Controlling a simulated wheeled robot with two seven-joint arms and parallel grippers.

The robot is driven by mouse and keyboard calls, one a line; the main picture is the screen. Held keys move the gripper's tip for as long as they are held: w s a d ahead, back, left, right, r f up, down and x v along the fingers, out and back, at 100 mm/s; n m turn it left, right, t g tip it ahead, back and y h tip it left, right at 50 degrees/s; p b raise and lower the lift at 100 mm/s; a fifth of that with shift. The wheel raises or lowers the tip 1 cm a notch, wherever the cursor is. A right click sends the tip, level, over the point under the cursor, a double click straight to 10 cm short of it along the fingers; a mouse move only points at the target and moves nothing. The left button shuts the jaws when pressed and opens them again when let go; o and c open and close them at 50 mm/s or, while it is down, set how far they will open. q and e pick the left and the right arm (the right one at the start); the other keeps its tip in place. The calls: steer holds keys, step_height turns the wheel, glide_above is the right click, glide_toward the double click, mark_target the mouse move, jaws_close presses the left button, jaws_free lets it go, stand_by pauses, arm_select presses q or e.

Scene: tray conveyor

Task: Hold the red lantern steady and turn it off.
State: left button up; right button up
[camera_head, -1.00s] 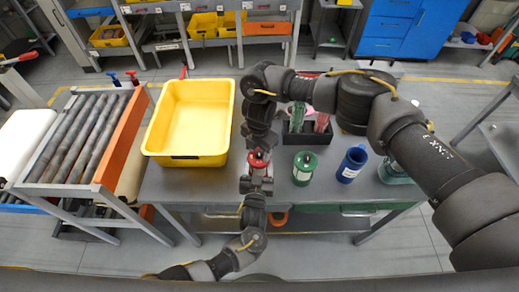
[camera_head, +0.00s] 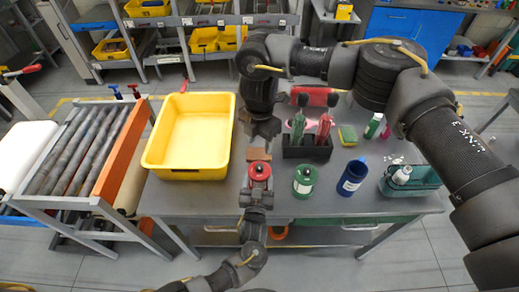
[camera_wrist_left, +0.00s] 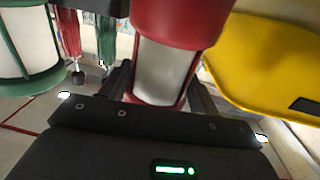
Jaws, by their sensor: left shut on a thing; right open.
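The red lantern (camera_head: 259,171) stands upright at the near edge of the grey table, right of the yellow bin. My left gripper (camera_head: 257,187) is shut on it from the near side. In the left wrist view the lantern's red cap and pale body (camera_wrist_left: 163,72) sit between the two fingers of the left gripper (camera_wrist_left: 160,90). My right gripper (camera_head: 263,130) points down behind the lantern, open and apart from it. The lantern's switch cannot be made out, so I cannot tell whether it is on or off.
The yellow bin (camera_head: 151,160) is at the left.

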steer(key=shift+r, duration=0.4)
arm_select(q)
steer(key=o, duration=1.3)
